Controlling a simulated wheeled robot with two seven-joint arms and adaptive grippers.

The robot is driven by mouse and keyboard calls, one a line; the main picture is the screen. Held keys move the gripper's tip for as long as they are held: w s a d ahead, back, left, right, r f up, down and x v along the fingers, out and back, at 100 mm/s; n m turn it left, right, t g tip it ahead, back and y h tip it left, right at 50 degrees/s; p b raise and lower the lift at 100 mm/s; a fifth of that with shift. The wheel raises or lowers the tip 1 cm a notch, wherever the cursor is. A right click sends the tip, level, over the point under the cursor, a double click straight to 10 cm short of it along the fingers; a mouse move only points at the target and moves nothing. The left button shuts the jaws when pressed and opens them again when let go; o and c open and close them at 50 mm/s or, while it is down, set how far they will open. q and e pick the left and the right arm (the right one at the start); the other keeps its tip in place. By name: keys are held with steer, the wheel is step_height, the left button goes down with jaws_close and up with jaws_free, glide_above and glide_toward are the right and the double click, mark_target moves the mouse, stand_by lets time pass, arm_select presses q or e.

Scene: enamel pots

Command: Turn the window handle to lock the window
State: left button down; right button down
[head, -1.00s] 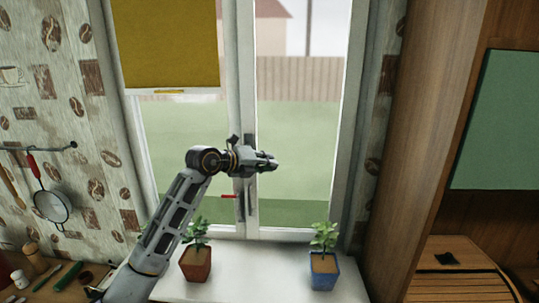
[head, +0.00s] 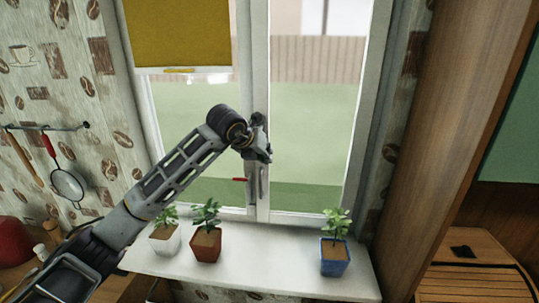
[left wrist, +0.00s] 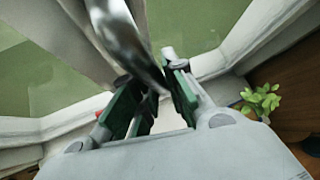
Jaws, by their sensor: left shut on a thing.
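The window (head: 310,130) shows in the head view, its two sashes meeting at a white middle post. The window handle (left wrist: 125,35) is a shiny silver bar in the left wrist view, running down between the fingers. My left gripper (left wrist: 150,88) is shut on it, with green pads on both sides near its lower end. In the head view my left gripper (head: 262,152) is at the middle post and hides most of the handle. My right gripper is not in view.
A white pot (head: 165,239), a brown-red pot (head: 206,245) and a blue pot (head: 334,257), each with a plant, stand on the white sill (head: 270,277). A yellow blind (head: 180,35) covers the upper left pane. A wooden cabinet (head: 450,120) stands at the right.

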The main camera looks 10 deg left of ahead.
arm_select(q)
steer(key=shift+a+f+m+y+b, duration=0.15)
steer(key=shift+a+m+y+b, duration=0.35)
steer(key=shift+a+y, duration=0.4)
steer(key=c, duration=1.5)
jaws_free()
steer(key=shift+o, duration=0.2)
steer(key=shift+s, duration=0.1)
steer(key=v, duration=1.2)
steer(key=shift+d, duration=0.1)
